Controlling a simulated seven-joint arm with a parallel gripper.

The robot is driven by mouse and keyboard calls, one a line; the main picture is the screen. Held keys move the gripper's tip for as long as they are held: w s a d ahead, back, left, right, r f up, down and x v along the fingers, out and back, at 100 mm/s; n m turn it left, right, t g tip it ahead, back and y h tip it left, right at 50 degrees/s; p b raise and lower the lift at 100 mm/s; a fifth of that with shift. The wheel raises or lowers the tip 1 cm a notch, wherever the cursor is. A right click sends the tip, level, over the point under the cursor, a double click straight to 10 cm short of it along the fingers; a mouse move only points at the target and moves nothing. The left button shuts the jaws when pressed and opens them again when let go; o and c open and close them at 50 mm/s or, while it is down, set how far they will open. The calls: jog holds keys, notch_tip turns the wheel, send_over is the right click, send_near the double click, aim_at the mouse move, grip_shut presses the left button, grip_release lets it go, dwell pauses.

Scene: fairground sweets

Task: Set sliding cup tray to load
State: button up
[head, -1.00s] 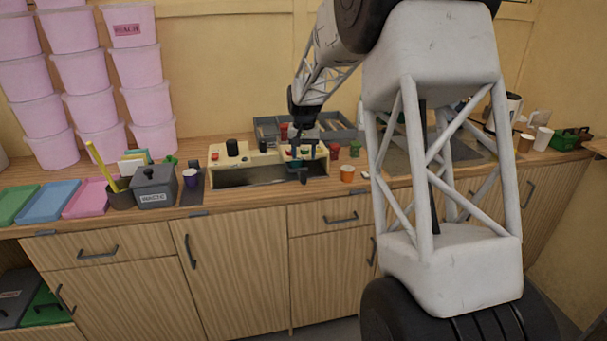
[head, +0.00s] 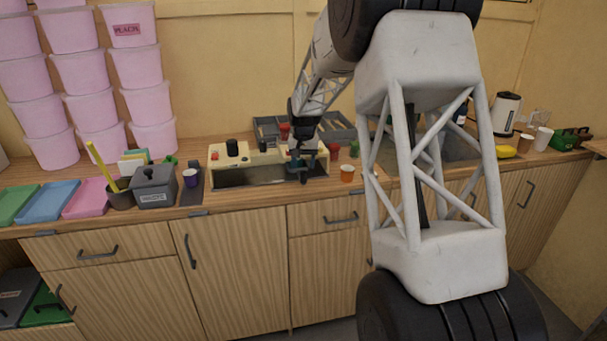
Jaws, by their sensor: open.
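The cream machine (head: 226,166) stands on the wooden counter, with a dark recessed opening along its front. A black knob (head: 232,147) and a red button sit on its top left. I cannot make out the sliding cup tray apart from the dark recess (head: 245,177). My gripper (head: 303,172) points down at the right end of the machine, at the front of the recess. It is open. It hides part of the machine's right end, and I cannot tell whether it touches anything.
An orange cup (head: 347,173) stands just right of the machine. A grey divided tray (head: 335,128) lies behind. Coloured trays (head: 47,201) lie at far left.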

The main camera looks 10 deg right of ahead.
aim_at(303, 172)
jog(key=shift+f, duration=2.2)
grip_shut()
